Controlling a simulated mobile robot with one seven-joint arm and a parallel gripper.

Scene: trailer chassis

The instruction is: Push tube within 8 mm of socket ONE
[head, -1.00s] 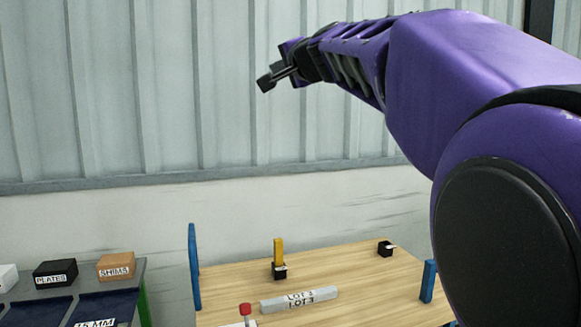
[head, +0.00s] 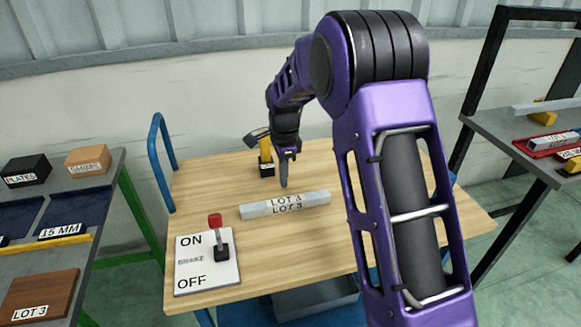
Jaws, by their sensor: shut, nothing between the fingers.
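A grey square tube (head: 258,209) lies flat on the wooden cart top, with LOT labels on its side. A small black socket block (head: 267,169) with a yellow upright piece (head: 265,148) stands behind the tube's left part. Its label is too small to read, so I cannot tell whether it is socket ONE. The other black block at the back right is hidden behind my arm. My gripper (head: 284,185) points down, shut and empty, just behind the tube in the picture. I cannot tell whether it touches the tube or the top.
A switch plate (head: 187,257) marked ON and OFF, with a red-tipped lever (head: 215,222), sits front left on the cart. A blue handle (head: 160,150) rises at the left edge. A bench with boxes (head: 87,160) is left; another table (head: 505,135) is right.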

